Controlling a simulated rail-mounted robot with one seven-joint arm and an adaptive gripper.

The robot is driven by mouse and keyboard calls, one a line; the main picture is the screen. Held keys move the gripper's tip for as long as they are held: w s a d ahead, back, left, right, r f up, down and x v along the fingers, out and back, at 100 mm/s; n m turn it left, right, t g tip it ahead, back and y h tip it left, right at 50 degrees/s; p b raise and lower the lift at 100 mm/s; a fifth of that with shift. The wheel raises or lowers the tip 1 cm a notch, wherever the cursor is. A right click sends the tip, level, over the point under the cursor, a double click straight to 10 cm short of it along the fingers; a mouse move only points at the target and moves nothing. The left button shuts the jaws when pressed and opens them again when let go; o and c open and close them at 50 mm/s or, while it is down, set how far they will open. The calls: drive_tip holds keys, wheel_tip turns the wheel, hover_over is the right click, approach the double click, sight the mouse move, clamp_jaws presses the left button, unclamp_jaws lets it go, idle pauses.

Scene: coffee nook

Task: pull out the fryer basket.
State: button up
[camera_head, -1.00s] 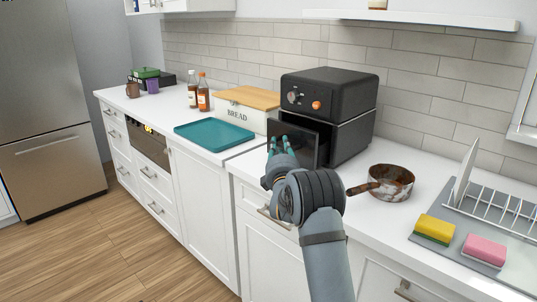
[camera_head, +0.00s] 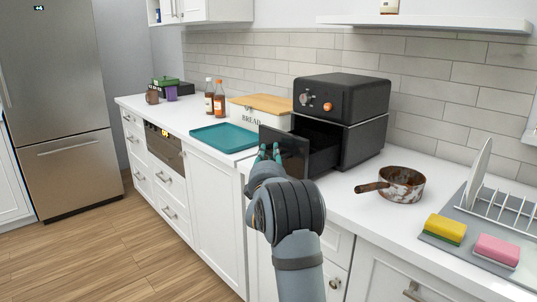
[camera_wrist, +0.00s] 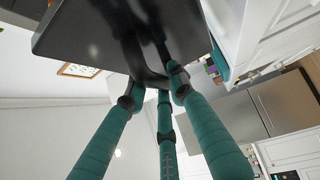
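The black fryer (camera_head: 345,95) stands on the counter against the tiled wall, with two knobs on its upper front. Its basket (camera_head: 318,143) is partly slid out, and a dark gap shows behind its glossy front panel (camera_head: 285,150). My gripper (camera_head: 266,153) is at the outer face of that panel. In the wrist view its teal fingers (camera_wrist: 155,92) close around a dark handle (camera_wrist: 151,77) beneath the dark panel (camera_wrist: 95,35). The fingertips are partly hidden and blend with their reflections. In the head view my wrist hides the lower panel edge.
A teal tray (camera_head: 223,138) and a bread box (camera_head: 262,114) are left of the fryer. A rusty saucepan (camera_head: 402,186) stands to its right, with sponges (camera_head: 445,229) and a dish rack (camera_head: 505,210) beyond. The floor (camera_head: 130,245) is clear on the left.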

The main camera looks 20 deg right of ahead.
drive_tip(key=shift+o, duration=0.5)
drive_tip(key=shift+a, duration=0.1)
drive_tip(key=v, duration=1.2)
drive_tip(key=shift+w, duration=0.1)
